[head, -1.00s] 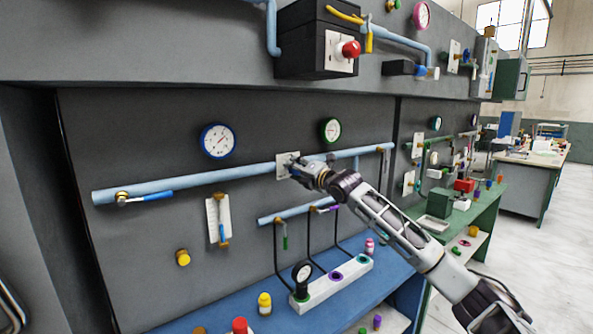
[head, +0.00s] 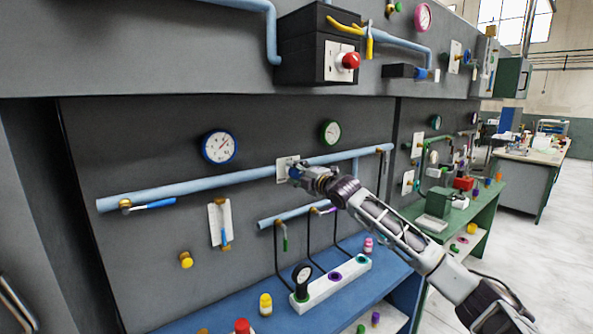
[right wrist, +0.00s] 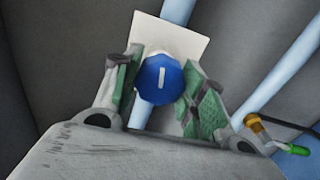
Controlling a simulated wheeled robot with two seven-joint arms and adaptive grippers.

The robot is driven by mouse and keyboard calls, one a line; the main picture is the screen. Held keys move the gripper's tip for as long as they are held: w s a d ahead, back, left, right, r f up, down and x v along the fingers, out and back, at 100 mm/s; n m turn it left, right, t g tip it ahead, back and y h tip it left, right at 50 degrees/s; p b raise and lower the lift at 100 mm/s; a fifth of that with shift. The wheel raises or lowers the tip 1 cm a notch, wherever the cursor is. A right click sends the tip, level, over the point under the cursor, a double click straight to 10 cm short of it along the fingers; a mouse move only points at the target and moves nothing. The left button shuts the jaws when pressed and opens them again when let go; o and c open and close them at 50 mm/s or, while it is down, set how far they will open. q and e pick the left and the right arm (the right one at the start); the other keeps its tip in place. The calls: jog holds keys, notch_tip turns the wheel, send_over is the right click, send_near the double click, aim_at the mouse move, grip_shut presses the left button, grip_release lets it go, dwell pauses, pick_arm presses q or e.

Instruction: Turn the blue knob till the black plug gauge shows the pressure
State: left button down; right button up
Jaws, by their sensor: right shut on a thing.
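The blue knob (right wrist: 160,79) sits on a white plate (right wrist: 172,40) on the grey panel, its white mark close to upright in the right wrist view. My right gripper (head: 296,172) is at the knob, and its green-padded fingers (right wrist: 160,88) are on both sides of it, shut on it. In the head view the gripper mostly hides the knob. The black plug gauge (head: 302,274) stands upright in the green-ringed socket of the white block (head: 335,283). Its dial is too small to read. My left gripper is not in view.
A light blue pipe (head: 235,183) runs along the panel behind the plate. A blue-rimmed gauge (head: 219,146) and a green-rimmed gauge (head: 331,132) are above it. A blue lever (head: 156,204) is at left. A yellow bottle (head: 265,304) stands on the blue bench.

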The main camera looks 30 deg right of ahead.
jog(key=m+p, duration=0.2)
jog(key=m, duration=0.3)
jog(key=shift+m+p, duration=0.9)
jog(key=shift+m, duration=1.1)
jog(key=shift+f, duration=0.1)
jog(key=o, duration=1)
jog(key=shift+d, duration=0.1)
jog(key=shift+s, duration=0.2)
